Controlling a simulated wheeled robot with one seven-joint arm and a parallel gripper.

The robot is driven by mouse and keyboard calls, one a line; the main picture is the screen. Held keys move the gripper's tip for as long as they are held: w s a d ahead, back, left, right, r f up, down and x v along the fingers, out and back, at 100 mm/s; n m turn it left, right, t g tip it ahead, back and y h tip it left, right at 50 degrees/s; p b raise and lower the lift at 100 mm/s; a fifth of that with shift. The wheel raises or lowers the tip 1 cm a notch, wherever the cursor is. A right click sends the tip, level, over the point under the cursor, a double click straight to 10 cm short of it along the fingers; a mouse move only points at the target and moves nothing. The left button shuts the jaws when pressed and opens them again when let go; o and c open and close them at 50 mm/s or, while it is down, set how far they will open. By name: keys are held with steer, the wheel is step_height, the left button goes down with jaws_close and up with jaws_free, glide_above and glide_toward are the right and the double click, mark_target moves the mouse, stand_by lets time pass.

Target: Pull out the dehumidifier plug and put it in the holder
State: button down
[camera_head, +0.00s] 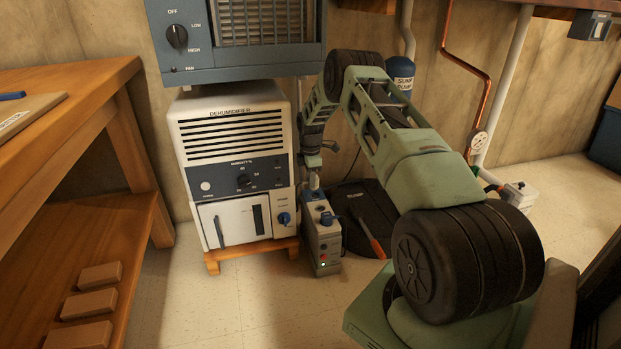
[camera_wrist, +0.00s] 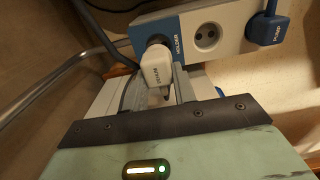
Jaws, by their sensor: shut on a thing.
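The white dehumidifier plug (camera_wrist: 157,66), with lettering on it, is between the two fingers of my gripper (camera_wrist: 160,84) in the wrist view. My gripper is shut on it. The plug is right at the blue holder (camera_wrist: 176,50) end of the grey outlet box; a dark round opening shows just behind it. I cannot tell whether the plug is inside the opening or only in front of it. An empty round socket (camera_wrist: 208,36) is beside the holder. In the head view my gripper (camera_head: 312,180) is low over the outlet box (camera_head: 323,247), and the plug is not clear.
The blue pump plug (camera_wrist: 267,30) sits in the box's far socket. The white dehumidifier (camera_head: 238,165) stands close on the left, with a heater (camera_head: 240,40) above it. A sump lid (camera_head: 362,212) and an orange-handled tool (camera_head: 372,240) lie to the right. A workbench (camera_head: 60,150) is at far left.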

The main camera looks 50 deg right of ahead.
steer(key=shift+f+b, duration=0.55)
steer(key=shift+f, duration=1.7)
stand_by(2.7)
stand_by(0.7)
steer(key=c, duration=0.6)
jaws_free()
steer(key=shift+r+p, duration=0.15)
steer(key=shift+p, duration=0.15)
steer(key=shift+r+p, duration=2.65)
steer(key=shift+r, duration=0.8)
